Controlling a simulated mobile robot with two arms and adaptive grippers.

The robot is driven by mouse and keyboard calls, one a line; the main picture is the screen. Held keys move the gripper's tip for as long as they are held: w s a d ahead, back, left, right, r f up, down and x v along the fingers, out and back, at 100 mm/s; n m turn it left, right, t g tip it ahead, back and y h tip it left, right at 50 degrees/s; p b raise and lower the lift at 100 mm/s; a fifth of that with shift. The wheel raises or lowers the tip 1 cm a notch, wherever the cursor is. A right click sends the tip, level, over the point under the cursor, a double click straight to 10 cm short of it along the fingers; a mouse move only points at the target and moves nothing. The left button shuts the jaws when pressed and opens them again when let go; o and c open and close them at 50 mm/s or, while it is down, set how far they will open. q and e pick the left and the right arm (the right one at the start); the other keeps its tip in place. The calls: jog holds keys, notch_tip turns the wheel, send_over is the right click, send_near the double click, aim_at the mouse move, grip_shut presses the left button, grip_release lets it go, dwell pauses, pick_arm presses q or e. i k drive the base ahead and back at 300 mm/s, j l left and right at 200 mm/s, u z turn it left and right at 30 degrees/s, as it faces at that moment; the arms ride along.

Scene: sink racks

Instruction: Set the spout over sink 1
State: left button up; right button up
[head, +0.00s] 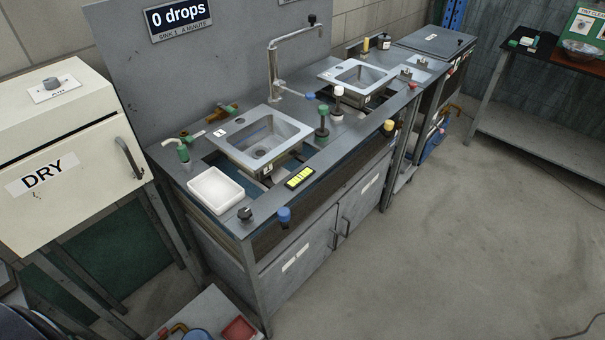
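The spout (295,36) is a grey metal pipe on an upright post (273,75) at the back of the counter, between the two sinks. Its arm reaches to the right and ends in a dark tip (312,20), on the side of the farther sink and away from the nearer one. The nearer sink (285,127) is a square steel basin with a label that looks like "1". The farther sink (330,75) stands to the right; its label is too small to read. Neither of my grippers is in view.
A blue-tipped lever (297,92) and upright green and white knobs stand between the sinks. A cream DRY cabinet (85,150) is left. Floor (430,250) is open at right.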

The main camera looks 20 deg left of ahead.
aim_at(312, 18)
jog(key=i+l+u, duration=0.4)
jog(key=i+l, duration=1)
jog(key=l, duration=0.1)
